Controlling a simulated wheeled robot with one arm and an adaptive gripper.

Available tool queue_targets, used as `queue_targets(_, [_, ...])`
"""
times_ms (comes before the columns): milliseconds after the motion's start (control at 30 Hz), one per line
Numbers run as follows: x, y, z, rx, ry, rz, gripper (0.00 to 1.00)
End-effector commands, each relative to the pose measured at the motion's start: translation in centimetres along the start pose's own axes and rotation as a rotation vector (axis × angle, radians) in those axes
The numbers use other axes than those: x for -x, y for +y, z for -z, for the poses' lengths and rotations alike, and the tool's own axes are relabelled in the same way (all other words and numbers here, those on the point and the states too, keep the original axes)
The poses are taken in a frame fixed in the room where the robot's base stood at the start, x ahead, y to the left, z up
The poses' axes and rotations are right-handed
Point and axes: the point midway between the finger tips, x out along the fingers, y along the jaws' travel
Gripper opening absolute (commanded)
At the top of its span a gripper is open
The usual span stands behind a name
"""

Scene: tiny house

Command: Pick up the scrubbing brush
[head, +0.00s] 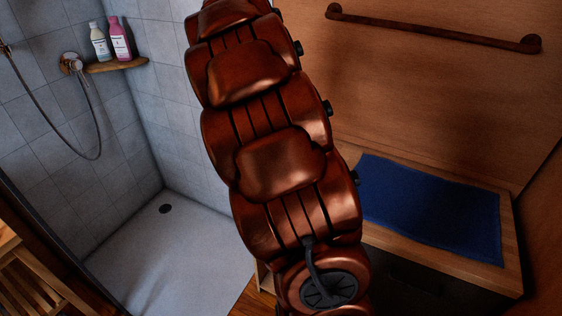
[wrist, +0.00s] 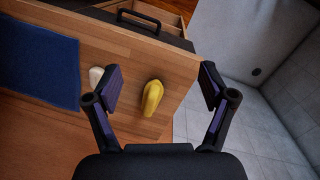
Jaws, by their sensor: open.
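My gripper (wrist: 160,78) is open and empty. Its fingers frame the yellow object, which appears between and beyond them, apart from both. In the head view my arm covers the spot, so neither object shows there.
A blue towel (head: 432,207) lies on the wooden top (head: 505,238). A drawer with a black handle (wrist: 138,20) is at the top's edge. A wooden rail (head: 435,29) is on the wall. The shower floor (head: 190,265) is clear; bottles (head: 119,39) stand on a corner shelf.

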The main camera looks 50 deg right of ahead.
Motion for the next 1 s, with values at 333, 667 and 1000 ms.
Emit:
queue_targets(333, [-3.3, 2.2, 11.4, -0.19, -0.029, 0.033, 0.82])
queue_targets(667, [-7.3, 4.4, 17.7, -0.282, -0.076, 0.096, 0.82])
queue_targets(1000, [-9.0, 4.7, 18.8, -0.299, -0.087, 0.118, 0.82])
